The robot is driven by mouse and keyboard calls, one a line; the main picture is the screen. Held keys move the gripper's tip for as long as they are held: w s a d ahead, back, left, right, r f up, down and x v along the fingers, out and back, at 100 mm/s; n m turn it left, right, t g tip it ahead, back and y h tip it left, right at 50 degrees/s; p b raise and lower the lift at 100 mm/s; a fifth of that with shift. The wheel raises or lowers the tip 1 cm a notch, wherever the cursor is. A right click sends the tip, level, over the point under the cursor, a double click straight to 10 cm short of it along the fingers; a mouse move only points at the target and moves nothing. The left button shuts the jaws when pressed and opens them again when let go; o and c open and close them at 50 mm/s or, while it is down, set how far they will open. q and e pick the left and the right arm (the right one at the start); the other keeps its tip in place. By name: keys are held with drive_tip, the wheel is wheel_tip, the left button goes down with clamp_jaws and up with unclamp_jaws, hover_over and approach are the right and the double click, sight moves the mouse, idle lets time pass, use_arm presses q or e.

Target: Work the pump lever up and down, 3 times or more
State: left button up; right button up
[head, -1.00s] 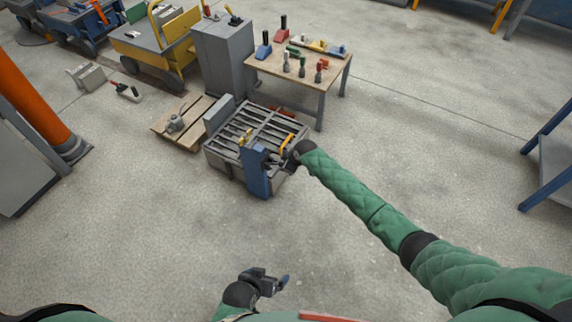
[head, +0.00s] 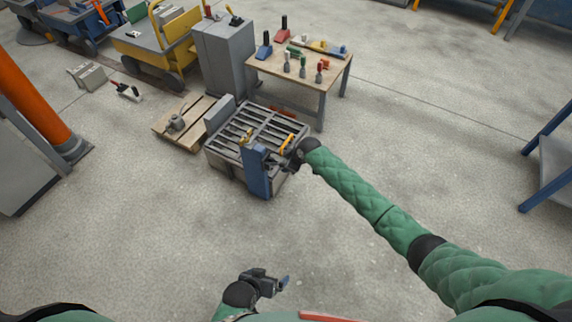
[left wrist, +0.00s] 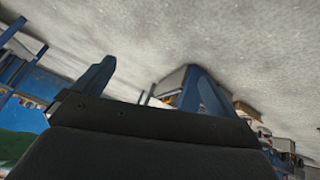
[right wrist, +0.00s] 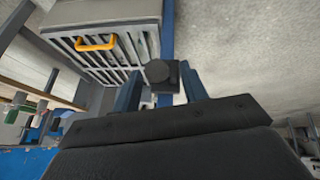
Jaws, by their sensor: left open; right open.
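The blue pump post (head: 256,172) stands upright at the near corner of the grey slatted panel mould (head: 222,163). My right gripper (head: 277,161) is beside the top of the post, its arm reaching in from the right. In the right wrist view, a dark block (right wrist: 162,75), which looks like the lever's grip, shows between the open blue fingers of my right gripper (right wrist: 162,88). I cannot tell whether the fingers touch it. The rest of the lever is mostly hidden. My left gripper (head: 280,282) is open and empty, low in the head view, away from the pump.
Yellow handles show on the mould, one of them in the right wrist view (right wrist: 96,43). A wooden table (head: 280,73) with coloured tools stands behind it, beside a grey cabinet (head: 225,60). A pallet (head: 165,133) lies to the left. The floor in front is clear.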

drive_tip(key=v, duration=0.4)
drive_tip(key=shift+s+d+r, duration=0.1)
drive_tip(key=shift+s+r, duration=0.05)
drive_tip(key=shift+r, duration=0.35)
use_arm(q)
drive_tip(key=shift+w+r, duration=0.3)
drive_tip(key=shift+r, duration=0.4)
drive_tip(key=shift+s+f, duration=0.2)
drive_tip(key=shift+f, duration=0.15)
